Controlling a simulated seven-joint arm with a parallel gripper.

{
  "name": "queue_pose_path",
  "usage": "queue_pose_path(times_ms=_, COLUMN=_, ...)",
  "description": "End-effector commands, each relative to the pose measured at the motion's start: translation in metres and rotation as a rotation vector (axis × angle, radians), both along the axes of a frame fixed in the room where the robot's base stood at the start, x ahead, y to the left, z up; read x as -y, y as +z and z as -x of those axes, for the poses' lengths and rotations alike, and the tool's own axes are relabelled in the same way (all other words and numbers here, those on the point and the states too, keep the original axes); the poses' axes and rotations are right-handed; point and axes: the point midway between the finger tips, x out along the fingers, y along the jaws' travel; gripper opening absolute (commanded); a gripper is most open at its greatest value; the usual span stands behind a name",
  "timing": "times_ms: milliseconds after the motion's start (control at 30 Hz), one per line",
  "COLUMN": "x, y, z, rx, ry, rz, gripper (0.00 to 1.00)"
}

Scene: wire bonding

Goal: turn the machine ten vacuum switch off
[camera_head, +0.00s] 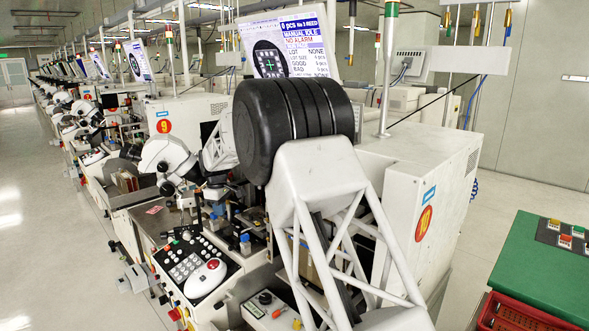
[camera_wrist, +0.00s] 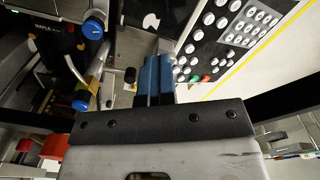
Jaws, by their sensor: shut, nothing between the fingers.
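Machine ten (camera_head: 425,150) is a white machine with a round red "10" sign (camera_head: 424,223) on its side. Its control panel (camera_head: 197,265) has white buttons and a white mouse-like device; the same panel shows at the top right of the wrist view (camera_wrist: 222,40). My gripper (camera_wrist: 158,62) has two blue fingers shut together with nothing between them, over the machine front beside the panel. A small black knob (camera_wrist: 130,75) is just left of the fingertips. In the head view my arm hides the gripper.
Blue knobs (camera_wrist: 93,28) and a red part (camera_wrist: 57,147) are left of my gripper. A monitor (camera_head: 290,45) stands above the machine. Microscope eyepieces (camera_head: 170,165) jut out on the left. A green-topped table (camera_head: 545,265) is at right. The aisle floor at left is clear.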

Motion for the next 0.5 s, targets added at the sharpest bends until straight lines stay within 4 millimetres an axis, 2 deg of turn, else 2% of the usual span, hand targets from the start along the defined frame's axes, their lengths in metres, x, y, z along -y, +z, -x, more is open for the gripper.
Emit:
queue_pose_path(times_ms=33, x=-0.002, y=-0.023, z=0.007, rx=-0.029, ry=0.004, rz=0.012, gripper=0.00)
queue_pose_path(times_ms=500, x=0.009, y=-0.024, z=0.008, rx=-0.030, ry=0.002, rz=0.015, gripper=0.00)
